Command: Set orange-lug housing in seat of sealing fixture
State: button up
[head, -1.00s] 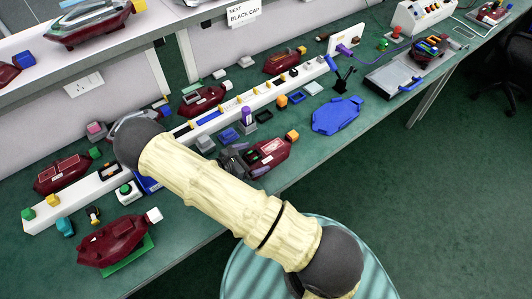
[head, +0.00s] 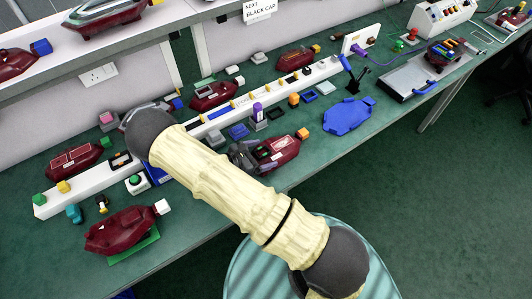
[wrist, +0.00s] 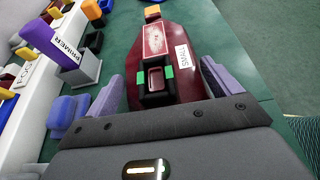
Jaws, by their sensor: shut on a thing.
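The orange-lug housing (head: 280,150) is a dark red shell with a red top panel and white label. It is near the table's front edge in the head view. In the wrist view the housing (wrist: 172,90) lies between my gripper's (wrist: 165,82) purple fingers, with its orange lug (wrist: 152,13) at the far end. My gripper (head: 245,155) is shut on it. I cannot tell whether it is clear of the table. A grey plate device with a blue handle (head: 408,80), possibly the sealing fixture, is at the right; its seat is not clear to me.
A flat blue housing-shaped piece (head: 348,115) lies right of my gripper. A long white rail (head: 225,115) with small parts runs behind. A purple PRIMER bottle (wrist: 62,45) stands left of the housing. Another red housing (head: 125,230) with a white lug is at the front left.

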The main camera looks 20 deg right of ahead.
notch_tip(320, 180, up, 10)
jog(key=shift+f+b, duration=0.1)
jog(key=shift+b, duration=0.25)
jog(key=shift+f, duration=0.1)
dwell(1.2)
jog(key=shift+d+f+n+t, duration=0.25)
jog(key=shift+f+n+t, duration=0.15)
jog(key=shift+f, duration=0.15)
jog(key=f+n+t, duration=0.1)
jog(key=f+n+t+y, duration=0.1)
jog(key=f, duration=0.1)
jog(key=s+d+f+n+t, duration=0.1)
jog(key=f, duration=0.1)
jog(key=shift+f+y, duration=0.2)
jog(key=shift+y, duration=0.2)
jog(key=shift+s+f+t, duration=0.1)
jog(key=shift+f+t, duration=0.2)
jog(key=shift+f, duration=0.15)
